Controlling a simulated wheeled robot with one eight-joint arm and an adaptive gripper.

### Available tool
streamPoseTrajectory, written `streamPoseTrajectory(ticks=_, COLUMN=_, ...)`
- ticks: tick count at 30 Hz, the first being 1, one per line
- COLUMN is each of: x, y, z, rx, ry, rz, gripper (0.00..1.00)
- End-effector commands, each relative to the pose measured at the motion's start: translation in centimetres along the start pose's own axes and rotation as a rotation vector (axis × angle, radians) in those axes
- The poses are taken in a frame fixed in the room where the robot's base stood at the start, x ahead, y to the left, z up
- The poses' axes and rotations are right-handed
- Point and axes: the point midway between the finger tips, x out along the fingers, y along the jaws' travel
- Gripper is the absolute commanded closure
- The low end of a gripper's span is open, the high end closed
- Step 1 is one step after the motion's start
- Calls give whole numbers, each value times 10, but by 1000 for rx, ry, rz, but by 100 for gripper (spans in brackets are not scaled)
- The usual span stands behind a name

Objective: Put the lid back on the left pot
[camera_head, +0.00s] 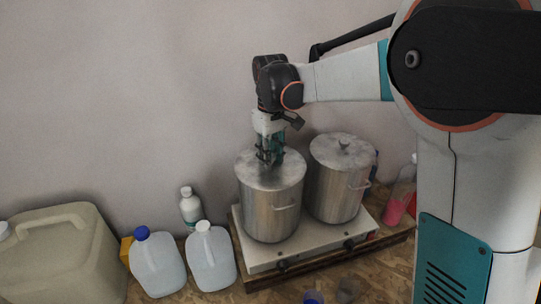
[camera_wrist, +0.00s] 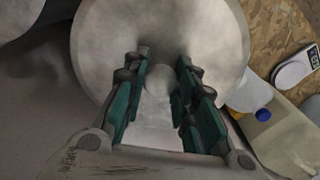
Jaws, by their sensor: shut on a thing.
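The left pot (camera_head: 268,213) is a tall steel pot with a side handle, upright on the hotplate. Its round grey lid (camera_head: 251,174) lies level at the pot's rim; I cannot tell whether it is fully seated. My gripper (camera_head: 270,160) points down above the lid, shut on its knob. In the wrist view my gripper (camera_wrist: 160,72) has one green finger on each side of the small round knob (camera_wrist: 158,84), and the lid (camera_wrist: 212,40) fills the upper middle. The inside of the pot is hidden.
The right pot (camera_head: 335,188) stands close beside, with its lid (camera_head: 325,153) on. Both pots stand on a white hotplate (camera_head: 262,255). White jugs (camera_head: 160,268) (camera_head: 212,262), a bottle (camera_head: 190,207) and a beige canister (camera_head: 62,262) stand left. A pink-filled bottle (camera_head: 396,210) stands right.

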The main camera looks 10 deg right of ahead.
Motion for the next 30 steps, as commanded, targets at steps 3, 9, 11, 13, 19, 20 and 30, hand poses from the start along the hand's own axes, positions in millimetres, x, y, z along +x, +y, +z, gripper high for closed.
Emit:
streamPoseTrajectory(ticks=3, x=0, y=0, z=0, rx=0, ry=0, rz=0, gripper=100)
streamPoseTrajectory(ticks=9, x=0, y=0, z=0, rx=0, ry=0, rz=0, gripper=100)
streamPoseTrajectory(ticks=11, x=0, y=0, z=0, rx=0, ry=0, rz=0, gripper=100)
streamPoseTrajectory(ticks=13, x=0, y=0, z=0, rx=0, ry=0, rz=0, gripper=100)
streamPoseTrajectory(ticks=19, x=1, y=0, z=0, rx=0, ry=0, rz=0, gripper=100)
streamPoseTrajectory(ticks=20, x=0, y=0, z=0, rx=0, ry=0, rz=0, gripper=100)
streamPoseTrajectory(ticks=30, x=0, y=0, z=0, rx=0, ry=0, rz=0, gripper=70)
